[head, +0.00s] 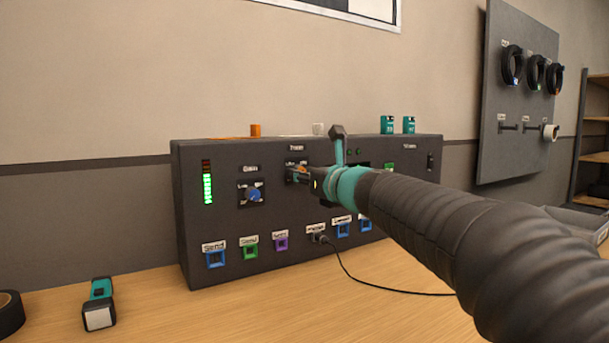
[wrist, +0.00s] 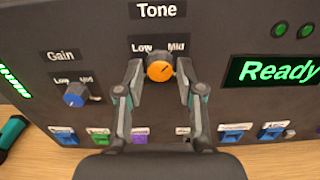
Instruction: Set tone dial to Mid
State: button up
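The orange tone dial (wrist: 159,71) sits below the Tone label on the dark panel in the wrist view. Labels Low and Mid stand above it at left and right. A small dark mark on its face lies right of centre, toward the Mid side; its exact setting is hard to read. My gripper (wrist: 160,76) has one finger on each side of the dial, with what looks like a narrow gap at each side. In the head view my gripper (head: 302,178) is at the panel front and hides most of the dial.
The blue gain dial (wrist: 75,95) is left of the tone dial. A lit Ready display (wrist: 275,70) is at right. Coloured sockets (head: 250,250) line the panel's lower edge, and a black cable (head: 375,287) runs from one onto the table. A teal-and-black device (head: 100,303) lies at left.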

jog(key=shift+o, duration=0.3)
jog(key=v, duration=1.2)
jog(key=shift+s, duration=0.1)
